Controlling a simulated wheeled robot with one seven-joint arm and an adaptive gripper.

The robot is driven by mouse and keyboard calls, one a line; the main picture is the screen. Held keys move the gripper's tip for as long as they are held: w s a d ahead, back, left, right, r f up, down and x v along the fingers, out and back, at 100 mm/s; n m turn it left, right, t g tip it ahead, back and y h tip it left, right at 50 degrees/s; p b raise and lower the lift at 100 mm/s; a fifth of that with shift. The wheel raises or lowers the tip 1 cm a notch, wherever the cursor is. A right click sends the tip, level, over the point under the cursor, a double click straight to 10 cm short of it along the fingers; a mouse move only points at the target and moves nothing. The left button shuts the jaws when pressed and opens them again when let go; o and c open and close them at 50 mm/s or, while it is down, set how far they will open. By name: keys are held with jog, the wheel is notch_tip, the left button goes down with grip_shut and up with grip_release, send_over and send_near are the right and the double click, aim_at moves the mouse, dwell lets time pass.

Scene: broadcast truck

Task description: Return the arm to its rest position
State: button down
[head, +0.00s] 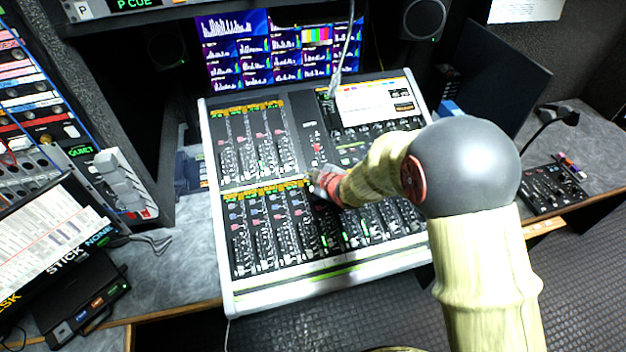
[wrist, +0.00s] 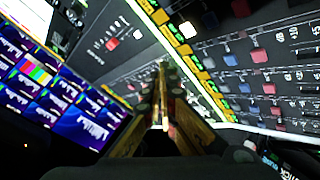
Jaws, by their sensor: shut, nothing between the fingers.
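My arm reaches in from the right of the head view, with a grey elbow joint and pale yellow-green sleeves. My gripper (head: 322,184) is over the middle of the mixing console (head: 222,258), near the strip between its upper and lower fader banks. In the wrist view my gripper (wrist: 162,118) points forward with its fingers together and nothing between them. The console's faders and orange-green label strips show close around the fingers there. Whether the fingertips touch the console I cannot tell.
A multi-view screen (head: 282,50) stands behind the console, with a speaker (head: 423,18) at upper right. A dark panel (head: 497,78) and a small control box (head: 553,187) are on the right. A rack (head: 30,110) and papers (head: 45,235) are at left. Dark floor lies in front.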

jog(key=s+d+f+m+g, duration=0.1)
jog(key=f, duration=0.1)
jog(key=s+d+f+m+g+h, duration=0.1)
jog(key=s+d+f, duration=0.1)
jog(key=s+d+f+h, duration=0.1)
jog(key=s+f, duration=0.1)
jog(key=shift+s+d+m+g, duration=0.1)
jog(key=shift+d+m+g, duration=0.2)
jog(key=shift+m+g, duration=0.1)
jog(key=s+d+m, duration=0.1)
jog(key=s, duration=0.1)
jog(key=s+d+r+g+h, duration=0.1)
jog(key=s+d, duration=0.1)
jog(key=s+d+m+g+h, duration=0.1)
jog(key=s, duration=0.1)
jog(key=shift+d+r+m, duration=0.15)
jog(key=shift+r+m, duration=0.05)
jog(key=shift+m, duration=0.1)
jog(key=s+d+r+m, duration=0.3)
jog(key=s+r, duration=0.5)
jog(key=r, duration=0.1)
jog(key=s+d+r+m, duration=0.3)
jog(key=s+d+r, duration=0.1)
jog(key=s+r, duration=0.5)
jog(key=s+d+r+m, duration=0.3)
jog(key=s+d+r, duration=0.1)
jog(key=s+r, duration=0.5)
jog(key=shift+r+t+h, duration=0.3)
jog(key=shift+r+h, duration=0.1)
jog(key=shift+r, duration=0.35)
